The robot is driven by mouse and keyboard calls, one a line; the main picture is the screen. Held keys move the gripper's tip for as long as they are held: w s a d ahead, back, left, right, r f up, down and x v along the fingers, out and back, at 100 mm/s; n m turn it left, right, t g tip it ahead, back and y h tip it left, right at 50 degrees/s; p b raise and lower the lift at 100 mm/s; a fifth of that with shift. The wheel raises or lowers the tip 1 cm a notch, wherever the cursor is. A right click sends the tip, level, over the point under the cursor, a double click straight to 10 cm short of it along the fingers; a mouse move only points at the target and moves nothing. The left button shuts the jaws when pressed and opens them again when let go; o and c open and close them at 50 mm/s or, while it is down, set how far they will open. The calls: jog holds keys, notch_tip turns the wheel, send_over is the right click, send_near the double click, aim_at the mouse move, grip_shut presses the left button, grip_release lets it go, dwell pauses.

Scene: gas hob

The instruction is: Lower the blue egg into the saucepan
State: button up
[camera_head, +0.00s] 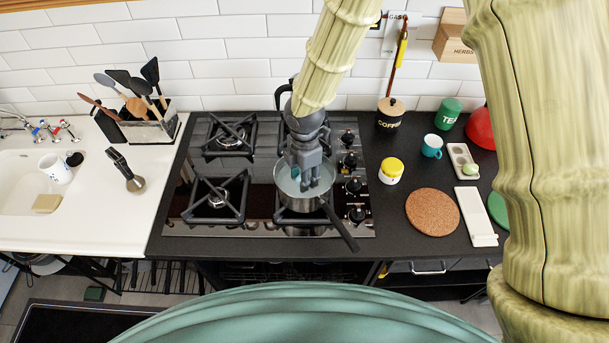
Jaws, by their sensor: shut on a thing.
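A metal saucepan (297,206) sits on the front right burner of the hob, its dark handle pointing to the lower right. It holds pale, water-like liquid. My gripper (308,186) points down over the pan, with its fingertips at or inside the rim. It is shut on the blue egg (295,173), of which only a small blue-teal patch shows beside the fingers. The fingers hide most of the egg. I cannot tell whether it touches the liquid.
A green egg (471,169) sits in a white holder (459,153) at the right. Empty burners with raised grates (215,199) lie to the left.

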jog(key=shift+f+b, duration=0.3)
jog(key=shift+f, duration=0.5)
dwell(1.0)
dwell(0.4)
jog(key=o, duration=0.8)
jog(key=shift+c, duration=0.2)
notch_tip(320, 180, up, 12)
jog(key=shift+s+f, duration=0.1)
